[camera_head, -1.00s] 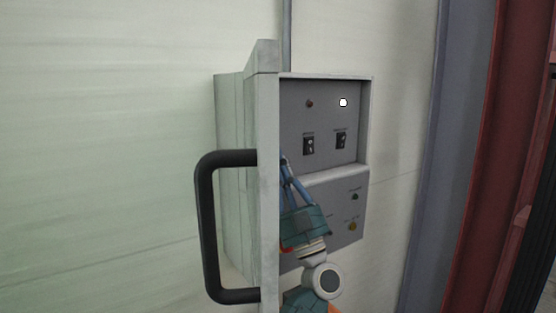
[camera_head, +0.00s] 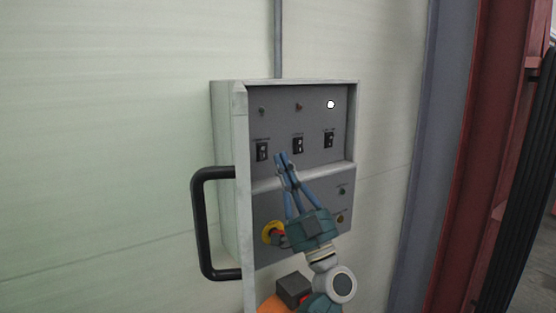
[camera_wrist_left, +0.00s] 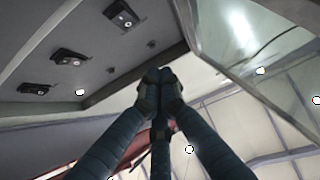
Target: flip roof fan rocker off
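An open grey control box on the wall has a panel (camera_head: 280,172) with three black rockers in a row. They are the left rocker (camera_head: 262,151), middle rocker (camera_head: 297,145) and right rocker (camera_head: 328,140); their labels are too small to read. Above them are a dark lamp (camera_head: 262,111), a dull reddish lamp (camera_head: 298,106) and a brightly lit white lamp (camera_head: 331,104). My left gripper (camera_head: 281,157) is shut and empty, its tips just below and between the left and middle rockers. The left wrist view shows its closed fingertips (camera_wrist_left: 158,76) apart from the rockers (camera_wrist_left: 122,15). My right gripper is out of view.
The box door with a black handle (camera_head: 199,225) stands open at the left. A yellow-ringed red button (camera_head: 270,233) and small knobs (camera_head: 341,191) sit on the lower panel, close to my gripper. A red steel column (camera_head: 465,150) stands at the right.

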